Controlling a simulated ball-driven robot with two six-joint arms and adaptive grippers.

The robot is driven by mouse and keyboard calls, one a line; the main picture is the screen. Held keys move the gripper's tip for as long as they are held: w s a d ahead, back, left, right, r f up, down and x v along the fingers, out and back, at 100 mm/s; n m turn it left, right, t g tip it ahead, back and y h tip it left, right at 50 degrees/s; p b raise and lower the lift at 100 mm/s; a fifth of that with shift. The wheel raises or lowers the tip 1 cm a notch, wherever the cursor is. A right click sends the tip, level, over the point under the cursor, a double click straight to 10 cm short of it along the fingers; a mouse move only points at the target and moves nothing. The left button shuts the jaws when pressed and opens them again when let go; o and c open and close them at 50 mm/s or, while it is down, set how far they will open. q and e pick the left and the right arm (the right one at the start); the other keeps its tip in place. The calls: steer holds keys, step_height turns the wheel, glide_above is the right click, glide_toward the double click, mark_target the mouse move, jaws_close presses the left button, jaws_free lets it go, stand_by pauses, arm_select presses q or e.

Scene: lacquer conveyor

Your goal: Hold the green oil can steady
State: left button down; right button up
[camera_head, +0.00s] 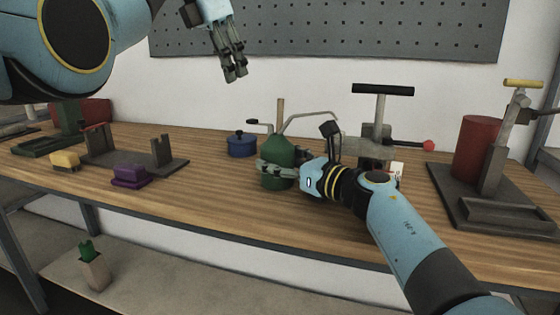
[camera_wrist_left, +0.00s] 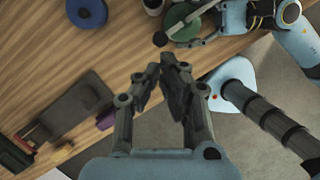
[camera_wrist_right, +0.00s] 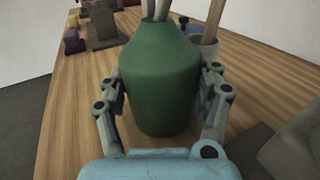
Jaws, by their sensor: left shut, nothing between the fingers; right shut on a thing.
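The green oil can (camera_head: 278,152) stands upright on the wooden bench in the head view, with a long bent spout at its top. My right gripper (camera_head: 272,173) is shut on its lower body from the right side. In the right wrist view the can (camera_wrist_right: 160,80) fills the space between the two fingers of the right gripper (camera_wrist_right: 165,125). In the left wrist view the can (camera_wrist_left: 184,20) shows from above. My left gripper (camera_head: 235,75) is shut and empty, raised above the bench in front of the pegboard; its fingers (camera_wrist_left: 168,70) also show in the left wrist view.
A blue lidded pot (camera_head: 242,146) stands just left of the can. A purple block (camera_head: 130,176) and a yellow block (camera_head: 65,160) lie by a dark fixture (camera_head: 180,165) at left. A black-handled press (camera_head: 376,140) and a red cylinder (camera_head: 474,148) stand at right.

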stand_by(0.6)
arm_select(q)
steer(key=d+r+m+t+h, duration=0.1)
steer(key=d+r+m+t, duration=0.1)
steer(key=d+m+t, duration=0.2)
steer(key=d+m, duration=0.2)
steer(key=m, duration=0.1)
steer(key=shift+w+d+t+h, duration=0.35)
steer(key=shift+w+t+h, duration=0.05)
steer(key=shift+r, duration=0.1)
steer(key=shift+w+a+f, duration=0.1)
steer(key=shift+a+f, duration=0.1)
steer(key=shift+f, duration=1.25)
steer(key=shift+w+a+f, duration=0.1)
steer(key=shift+a+f, duration=0.1)
steer(key=shift+f, duration=1.25)
steer(key=shift+a+f, duration=0.2)
steer(key=shift+f, duration=1.25)
steer(key=shift+f, duration=0.4)
